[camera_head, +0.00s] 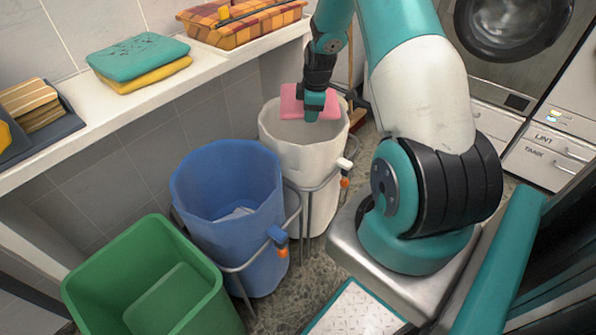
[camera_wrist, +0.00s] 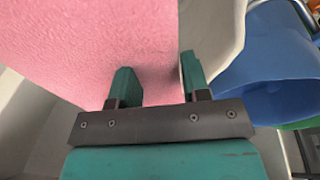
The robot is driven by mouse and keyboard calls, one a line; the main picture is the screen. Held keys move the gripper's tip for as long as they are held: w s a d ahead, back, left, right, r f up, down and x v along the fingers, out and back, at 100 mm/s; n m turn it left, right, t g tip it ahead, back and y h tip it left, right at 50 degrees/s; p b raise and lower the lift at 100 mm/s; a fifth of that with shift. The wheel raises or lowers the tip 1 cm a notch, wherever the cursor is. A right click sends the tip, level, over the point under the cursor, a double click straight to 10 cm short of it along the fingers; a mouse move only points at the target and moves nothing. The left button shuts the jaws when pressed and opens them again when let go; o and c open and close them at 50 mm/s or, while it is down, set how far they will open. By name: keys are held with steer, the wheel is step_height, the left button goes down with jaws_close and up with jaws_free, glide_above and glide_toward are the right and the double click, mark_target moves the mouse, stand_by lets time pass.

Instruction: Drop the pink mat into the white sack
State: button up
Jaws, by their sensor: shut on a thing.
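The pink mat (camera_head: 293,101) is in my gripper (camera_head: 313,112), over the mouth of the white sack (camera_head: 304,158). In the wrist view the pink mat (camera_wrist: 110,45) fills the upper left, and my gripper (camera_wrist: 155,85) is shut on it, with its two teal fingers showing. The white sack stands open-topped in a metal frame, and its rim (camera_wrist: 225,40) shows behind the mat in the wrist view. My gripper and the mat hide part of the sack's opening. I cannot tell whether the mat touches the rim.
A blue sack (camera_head: 228,205) with something pale inside stands next to the white one, and a green bin (camera_head: 150,280) is at the lower left. A white shelf (camera_head: 120,115) holds folded teal and yellow towels (camera_head: 140,62) and a checkered basket (camera_head: 240,18). Washing machines stand at the upper right.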

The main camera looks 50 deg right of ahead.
steer(key=o, duration=1)
steer(key=s+r, duration=0.1)
steer(key=r, duration=0.4)
steer(key=s+r+p, duration=0.1)
steer(key=r, duration=0.5)
steer(key=s+r+p, duration=0.1)
steer(key=r, duration=0.5)
steer(key=shift+a+r, duration=0.15)
steer(key=shift+a, duration=0.1)
